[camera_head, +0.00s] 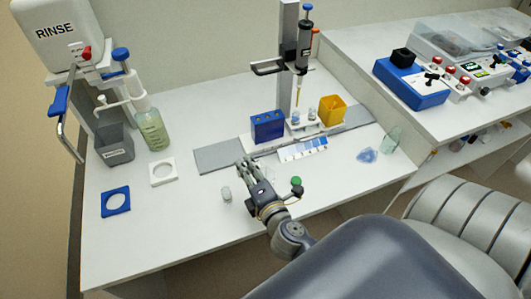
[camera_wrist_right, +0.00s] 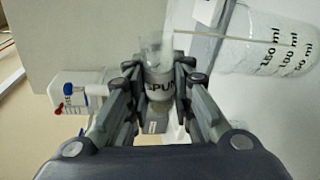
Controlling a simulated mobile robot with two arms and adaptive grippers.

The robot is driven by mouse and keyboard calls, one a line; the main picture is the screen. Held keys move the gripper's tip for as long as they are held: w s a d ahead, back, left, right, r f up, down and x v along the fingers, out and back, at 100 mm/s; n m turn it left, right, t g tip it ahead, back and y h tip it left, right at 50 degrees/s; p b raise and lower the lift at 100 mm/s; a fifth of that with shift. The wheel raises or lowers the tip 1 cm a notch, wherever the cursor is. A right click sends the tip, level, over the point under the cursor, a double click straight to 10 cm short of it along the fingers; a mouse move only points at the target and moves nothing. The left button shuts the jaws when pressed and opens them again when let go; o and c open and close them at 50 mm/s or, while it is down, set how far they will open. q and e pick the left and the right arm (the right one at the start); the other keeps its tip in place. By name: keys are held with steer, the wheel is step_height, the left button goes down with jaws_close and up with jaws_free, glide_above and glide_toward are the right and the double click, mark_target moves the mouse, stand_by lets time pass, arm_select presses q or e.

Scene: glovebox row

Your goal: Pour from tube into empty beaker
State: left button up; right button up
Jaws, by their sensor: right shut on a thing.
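In the right wrist view my right gripper (camera_wrist_right: 158,88) is shut on a clear tube (camera_wrist_right: 152,47) with a label reading SPUN. The tube lies tipped well over, with its open mouth at the top of that picture. A clear beaker (camera_wrist_right: 265,55) with 150, 100 and 50 ml marks is close by at the right. A thin pale line, looking like a liquid stream, runs from near the tube's mouth across the beaker. In the head view my right gripper (camera_head: 248,166) is over the front middle of the bench; tube and beaker are not clear there. My left gripper is not in view.
Behind are a blue rack (camera_head: 267,127), a pipette stand (camera_head: 288,60) and a yellow box (camera_head: 332,109). A clear glass (camera_head: 391,140) stands at right. The front-left bench is mostly clear.

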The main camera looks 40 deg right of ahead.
steer(key=shift+r+m, duration=0.2)
steer(key=shift+m, duration=0.1)
stand_by(1.1)
steer(key=n+p, duration=0.1)
steer(key=r+n+p, duration=0.1)
steer(key=p, duration=0.1)
steer(key=shift+n, duration=0.3)
steer(key=shift+f+h, duration=0.4)
steer(key=shift+f, duration=0.15)
steer(key=shift+f+n, duration=0.15)
steer(key=shift+n, duration=0.55)
steer(key=shift+d+r+n+g+p, duration=0.15)
steer(key=shift+r+n+g+p, duration=0.35)
steer(key=shift+p, duration=0.55)
steer(key=shift+n+h+p, duration=0.3)
steer(key=shift+n+p, duration=0.05)
steer(key=shift+n, duration=0.15)
steer(key=a+f+n, duration=0.1)
steer(key=n, duration=0.1)
steer(key=a+n+h, duration=0.1)
steer(key=n, duration=0.1)
steer(key=w+a+f+n+h+p, duration=0.1)
steer(key=shift+f+n, duration=0.35)
steer(key=shift+n, duration=0.05)
steer(key=shift+a+r+p, duration=0.15)
steer(key=shift+r+p, duration=0.25)
steer(key=shift+p, duration=0.15)
steer(key=shift+a+r+n+h+p, duration=0.25)
steer(key=shift+n+h+p, duration=0.1)
steer(key=shift+n, duration=0.35)
